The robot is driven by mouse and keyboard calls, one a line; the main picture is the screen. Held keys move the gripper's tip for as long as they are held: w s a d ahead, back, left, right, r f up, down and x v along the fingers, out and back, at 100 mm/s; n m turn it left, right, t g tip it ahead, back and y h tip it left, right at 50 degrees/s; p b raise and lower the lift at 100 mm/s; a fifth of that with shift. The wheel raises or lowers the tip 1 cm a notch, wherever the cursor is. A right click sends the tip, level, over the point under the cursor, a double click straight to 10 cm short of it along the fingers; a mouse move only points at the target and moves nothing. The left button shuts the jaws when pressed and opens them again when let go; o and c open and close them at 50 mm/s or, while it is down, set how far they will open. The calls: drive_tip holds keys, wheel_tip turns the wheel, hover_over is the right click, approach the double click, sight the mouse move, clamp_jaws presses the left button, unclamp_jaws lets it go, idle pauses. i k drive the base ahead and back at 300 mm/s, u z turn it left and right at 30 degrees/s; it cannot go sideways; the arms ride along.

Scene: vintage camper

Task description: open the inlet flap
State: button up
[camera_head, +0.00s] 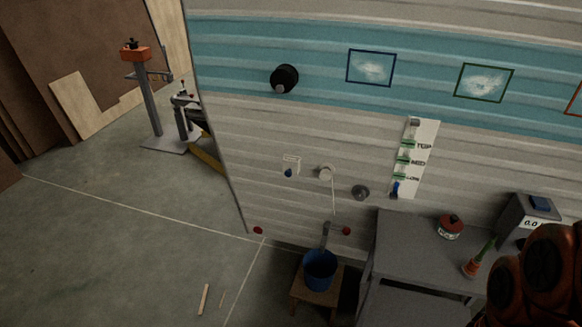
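The camper's side wall (265,135) is ribbed, pale grey below a teal band. Low on it are three small fittings: a white plate with a dark blue part (290,166), a round whitish fitting (326,172) with a thin line hanging below it, and a round grey fitting (360,192). I cannot tell which of these is the inlet flap, or whether any is open. My gripper is not in view; an orange and black part, likely of my arm, fills the lower right corner.
A blue bucket (320,269) stands on a low wooden stool (299,291) below the fittings. A grey table (418,238) at right bears a red-and-white pot (451,226), an orange-based item (472,267) and a box reading 0.0 (530,222). Concrete floor at left is mostly clear.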

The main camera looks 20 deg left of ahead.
sight(290, 167)
drive_tip(key=k, duration=0.6)
drive_tip(key=u, duration=0.65)
drive_tip(key=i, duration=0.8)
drive_tip(key=u, duration=1.25)
drive_tip(key=i, duration=0.6)
drive_tip(key=u, duration=0.4)
